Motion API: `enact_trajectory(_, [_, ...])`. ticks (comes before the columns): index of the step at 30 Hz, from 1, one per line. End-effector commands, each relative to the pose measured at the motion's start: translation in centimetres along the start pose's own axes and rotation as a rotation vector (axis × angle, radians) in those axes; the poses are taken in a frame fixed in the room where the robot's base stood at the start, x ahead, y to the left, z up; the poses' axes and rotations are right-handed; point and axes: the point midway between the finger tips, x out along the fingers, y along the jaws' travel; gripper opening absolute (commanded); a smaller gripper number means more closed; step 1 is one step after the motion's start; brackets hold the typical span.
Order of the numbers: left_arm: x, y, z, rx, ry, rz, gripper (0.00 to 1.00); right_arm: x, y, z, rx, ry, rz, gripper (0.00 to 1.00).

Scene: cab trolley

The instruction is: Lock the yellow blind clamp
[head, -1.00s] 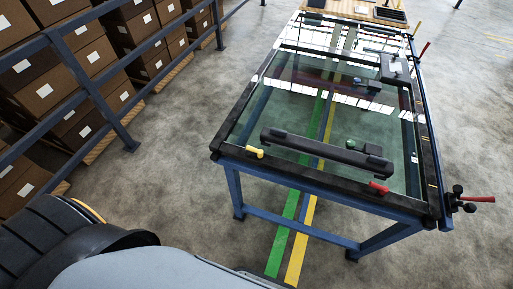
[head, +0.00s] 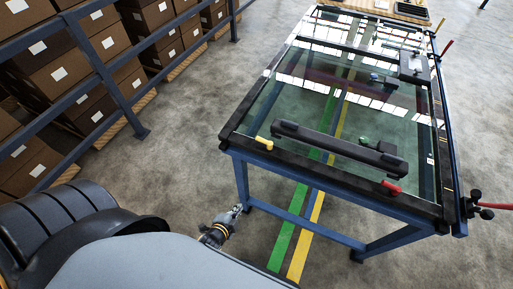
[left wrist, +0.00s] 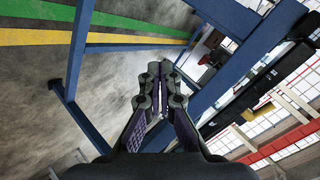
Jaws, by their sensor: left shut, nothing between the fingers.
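The yellow clamp handle (head: 264,143) sits at the near left corner of the blue-legged trolley (head: 300,197), at the left end of the black bar's near side. My left gripper (head: 238,210) is in the head view, low and in front of the trolley's left legs, below the tabletop and apart from the yellow handle. Its fingers are shut and empty. In the left wrist view, the shut fingers (left wrist: 160,82) point toward the blue trolley frame (left wrist: 225,80), and I cannot make out the yellow clamp there. My right gripper is not in view.
A black bar (head: 335,145) lies over the glass top, with a red handle (head: 391,187) near its right end. Another red handle (head: 495,206) sticks out at the right corner. A blue rail (head: 110,80) and boxes stand at the left. Floor between is clear.

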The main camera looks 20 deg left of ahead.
Motion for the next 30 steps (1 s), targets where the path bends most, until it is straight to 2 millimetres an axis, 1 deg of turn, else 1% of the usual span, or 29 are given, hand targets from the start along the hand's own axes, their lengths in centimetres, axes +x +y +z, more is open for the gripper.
enact_trajectory(1, [-0.8, -2.7, -1.8, 0.081, 0.035, -0.070, 0.00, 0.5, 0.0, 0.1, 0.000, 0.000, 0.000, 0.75])
enact_trajectory(2, [-1.5, -4.4, -2.9, 0.135, 0.053, -0.113, 0.00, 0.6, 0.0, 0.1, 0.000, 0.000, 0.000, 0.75])
enact_trajectory(3, [-2.4, -6.7, -4.2, 0.205, 0.072, -0.169, 0.00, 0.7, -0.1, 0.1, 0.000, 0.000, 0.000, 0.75])
enact_trajectory(6, [-4.8, -11.4, -6.8, 0.347, 0.095, -0.290, 0.00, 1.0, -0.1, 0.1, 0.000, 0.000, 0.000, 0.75])
enact_trajectory(9, [-6.6, -14.6, -8.5, 0.445, 0.100, -0.374, 0.00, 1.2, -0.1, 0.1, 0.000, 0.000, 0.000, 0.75])
enact_trajectory(10, [-7.0, -15.2, -8.8, 0.465, 0.100, -0.392, 0.00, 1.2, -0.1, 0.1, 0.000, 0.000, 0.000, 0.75])
enact_trajectory(12, [-7.7, -16.2, -9.3, 0.497, 0.098, -0.419, 0.00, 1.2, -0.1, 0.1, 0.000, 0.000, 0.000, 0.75])
enact_trajectory(14, [-8.0, -16.6, -9.5, 0.510, 0.097, -0.429, 0.00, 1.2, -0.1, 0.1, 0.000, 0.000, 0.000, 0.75])
enact_trajectory(23, [-8.0, -16.8, -9.6, 0.511, 0.098, -0.432, 0.00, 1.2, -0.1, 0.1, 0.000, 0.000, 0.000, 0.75])
enact_trajectory(26, [-7.4, -17.1, -9.8, 0.511, 0.099, -0.434, 0.00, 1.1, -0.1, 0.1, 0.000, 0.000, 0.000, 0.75])
enact_trajectory(30, [-5.5, -18.0, -10.3, 0.512, 0.099, -0.435, 0.00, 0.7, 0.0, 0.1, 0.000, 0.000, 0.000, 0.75])
